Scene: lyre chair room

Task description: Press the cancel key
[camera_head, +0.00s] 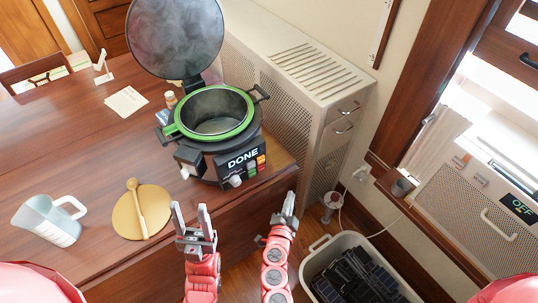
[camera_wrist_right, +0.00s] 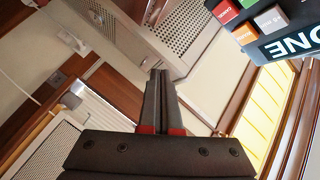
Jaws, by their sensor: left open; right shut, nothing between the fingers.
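The cooker (camera_head: 218,140) stands on the table near its right end, lid raised, with a green-rimmed pot in it. Its front panel has a display (camera_head: 243,158) reading DONE, a round white knob (camera_head: 236,181) and small coloured keys (camera_head: 261,160). My left gripper (camera_head: 190,210) is open and empty in front of the table.
On the table are a jug (camera_head: 48,222), a round board (camera_head: 128,222) with a wooden spoon, and papers (camera_head: 126,101). A perforated cabinet (camera_head: 300,95) stands behind the cooker at the right. A bin (camera_head: 318,250) with dark items is on the floor to the right.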

